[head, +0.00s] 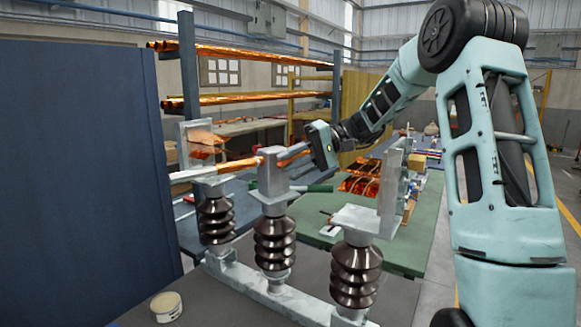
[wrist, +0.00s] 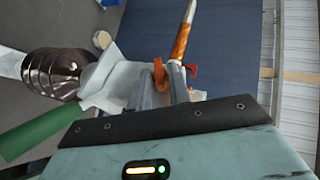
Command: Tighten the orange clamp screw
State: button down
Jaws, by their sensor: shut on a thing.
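The isolator frame's middle post carries a grey metal block (head: 272,175) on a brown ribbed insulator (head: 274,245). A copper-orange bar (head: 238,166) with a pale end runs left from the block; in the wrist view the bar (wrist: 182,42) lies beyond the fingers. My gripper (head: 286,157) reaches in from the right, its fingers level with the top of the block. In the wrist view my gripper (wrist: 162,82) is shut on a small orange piece, seemingly the orange clamp screw (wrist: 159,74), between the fingertips. Its lower part is hidden, and I cannot tell how far it is turned.
A left post (head: 216,220) and a right post (head: 355,270) with an upright plate (head: 388,190) stand on the same base rail (head: 245,282). A dark blue panel (head: 80,170) is at left. A round tin (head: 166,306) sits in front. A green bench (head: 425,225) stands behind.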

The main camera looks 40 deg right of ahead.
jog(key=shift+y+b, duration=0.3)
jog(key=shift+y, duration=0.2)
jog(key=c, duration=1.3)
grip_release()
jog(key=shift+d, duration=0.1)
jog(key=b+v, duration=0.3)
jog(key=v, duration=1.4)
jog(key=shift+s+d+f+b, duration=0.1)
jog(key=shift+s+f+b, duration=0.1)
jog(key=shift+b, duration=0.2)
